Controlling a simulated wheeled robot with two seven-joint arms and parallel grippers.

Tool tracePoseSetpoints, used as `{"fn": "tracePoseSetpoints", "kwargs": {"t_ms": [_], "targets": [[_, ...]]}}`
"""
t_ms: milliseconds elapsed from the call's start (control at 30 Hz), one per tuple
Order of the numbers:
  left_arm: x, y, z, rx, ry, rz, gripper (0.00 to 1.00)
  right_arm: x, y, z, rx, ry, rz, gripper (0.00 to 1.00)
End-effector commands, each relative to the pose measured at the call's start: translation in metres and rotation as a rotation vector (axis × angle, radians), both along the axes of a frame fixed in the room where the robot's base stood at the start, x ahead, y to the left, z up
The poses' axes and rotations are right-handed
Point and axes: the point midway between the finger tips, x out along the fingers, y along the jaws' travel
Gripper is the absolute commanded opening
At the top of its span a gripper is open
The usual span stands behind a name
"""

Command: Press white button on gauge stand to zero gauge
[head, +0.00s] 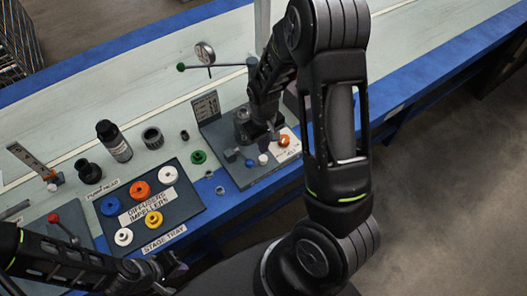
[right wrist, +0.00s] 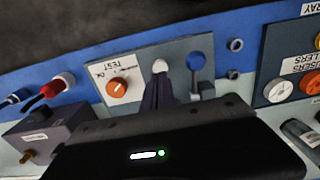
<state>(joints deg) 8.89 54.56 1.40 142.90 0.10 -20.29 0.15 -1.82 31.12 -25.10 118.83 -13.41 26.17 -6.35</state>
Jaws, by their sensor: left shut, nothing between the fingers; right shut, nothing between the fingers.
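The gauge stand (head: 267,181) is a grey base with an upright plate, at the centre of the head view. Its white button (head: 263,159) also shows in the right wrist view (right wrist: 160,66), between an orange knob (right wrist: 117,88) on a white TEST plate and a blue knob (right wrist: 195,62). My right gripper (head: 273,134) is over the stand, shut and empty. In the right wrist view its dark fingertips (right wrist: 159,79) are right at the button's edge; I cannot tell whether they touch it. My left gripper (head: 172,268) is shut and empty near the stage tray.
A dark stage tray (head: 190,219) with coloured rings lies left of the stand. A black bottle (head: 114,141) and dark cylinders stand behind it. A green-knobbed bar (head: 220,66) and round dial stand farther back. Red and blue connectors (right wrist: 58,85) show in the wrist view.

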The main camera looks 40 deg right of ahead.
Motion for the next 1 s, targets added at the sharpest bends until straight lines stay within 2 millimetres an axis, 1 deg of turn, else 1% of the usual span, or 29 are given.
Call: {"fn": "tracePoseSetpoints", "kwargs": {"t_ms": [33,100,233,400,700,767,900,1000], "targets": [[0.0,0.0,0.002,0.0,0.0,0.0,0.0,-0.002,0.0,-0.01,0.0,0.006,-0.001,0.0],[0.0,0.0,0.003,0.001,0.001,0.001,0.0,-0.002,0.0,-0.021,0.0,0.006,-0.001,0.0],[-0.001,0.0,0.005,0.002,0.002,0.001,0.0,0.0,0.0,-0.035,0.0,0.002,0.0,0.0],[-0.001,0.0,0.005,0.002,0.003,0.0,0.0,0.0,0.0,-0.043,0.0,0.001,-0.001,0.0],[-0.001,0.0,0.004,0.002,0.003,0.0,0.0,0.0,0.0,-0.044,0.0,0.0,0.0,0.0],[-0.001,0.0,-0.001,0.001,0.001,0.001,0.0,0.0,0.0,-0.049,0.0,0.0,0.0,0.0],[0.001,-0.001,-0.016,-0.003,-0.003,-0.001,0.0,0.0,0.0,-0.066,0.0,0.001,-0.001,0.0],[0.002,-0.001,-0.019,-0.004,-0.006,-0.001,0.0,-0.001,0.0,-0.071,0.0,0.001,0.0,0.0]]}}
